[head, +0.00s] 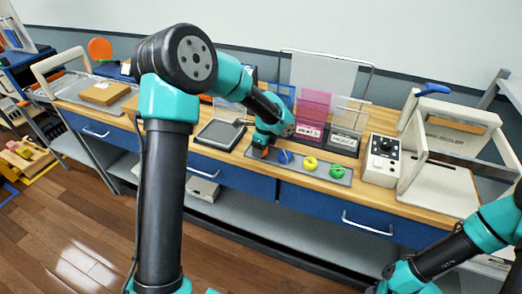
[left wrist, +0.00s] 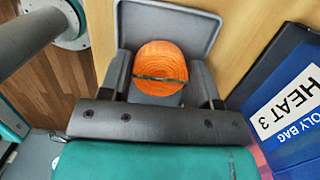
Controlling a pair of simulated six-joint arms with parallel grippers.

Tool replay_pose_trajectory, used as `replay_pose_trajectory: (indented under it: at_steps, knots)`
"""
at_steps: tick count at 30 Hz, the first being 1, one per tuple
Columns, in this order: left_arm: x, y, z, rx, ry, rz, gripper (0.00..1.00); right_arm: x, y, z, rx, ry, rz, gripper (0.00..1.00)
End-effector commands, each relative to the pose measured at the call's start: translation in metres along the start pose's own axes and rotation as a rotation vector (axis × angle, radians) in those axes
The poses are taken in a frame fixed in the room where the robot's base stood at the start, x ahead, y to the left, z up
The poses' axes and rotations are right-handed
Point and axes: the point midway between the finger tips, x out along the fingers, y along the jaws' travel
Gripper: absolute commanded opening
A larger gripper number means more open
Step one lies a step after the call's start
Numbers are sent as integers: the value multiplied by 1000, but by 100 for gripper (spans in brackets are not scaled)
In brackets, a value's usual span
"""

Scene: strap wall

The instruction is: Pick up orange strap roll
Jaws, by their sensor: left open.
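The orange strap roll (left wrist: 160,60) sits at the end of a grey tray (left wrist: 150,15). In the left wrist view it lies between the two fingers of my left gripper (left wrist: 160,75), which is open around it. A dark band crosses the roll's face. In the head view my left gripper (head: 263,147) is low at the tray's left end, and only a bit of the orange roll (head: 265,153) shows there. I cannot tell whether the fingers touch the roll. My right arm shows at the lower right of the head view, but its gripper does not.
Blue (head: 285,157), yellow (head: 310,163) and green (head: 337,171) rolls sit in a row along the tray to the right. Behind stand bag holders (head: 312,115). A grey scale-like device (head: 220,134) is to the left and a control box (head: 382,160) to the right.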

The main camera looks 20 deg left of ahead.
Motion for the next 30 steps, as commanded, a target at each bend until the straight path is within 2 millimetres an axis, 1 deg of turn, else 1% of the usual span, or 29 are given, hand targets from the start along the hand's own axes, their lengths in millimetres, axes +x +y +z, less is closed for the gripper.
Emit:
replay_pose_trajectory:
  at_steps: [7, 16, 25, 30]
  knots:
    - [0, 0, 0, 0, 0, 0, 57, 0, 0, 0, 0, 0, 0, 43]
    - [0, 0, 0, 0, 0, -1, 28, 0, 0, 0, 0, 0, 0, 43]
    - [-2, 0, 0, 0, 0, -1, 27, 0, 0, 0, 0, 0, 0, 43]
    - [-11, -1, 1, -1, 0, -3, 27, 0, 0, 0, 0, 0, 0, 43]
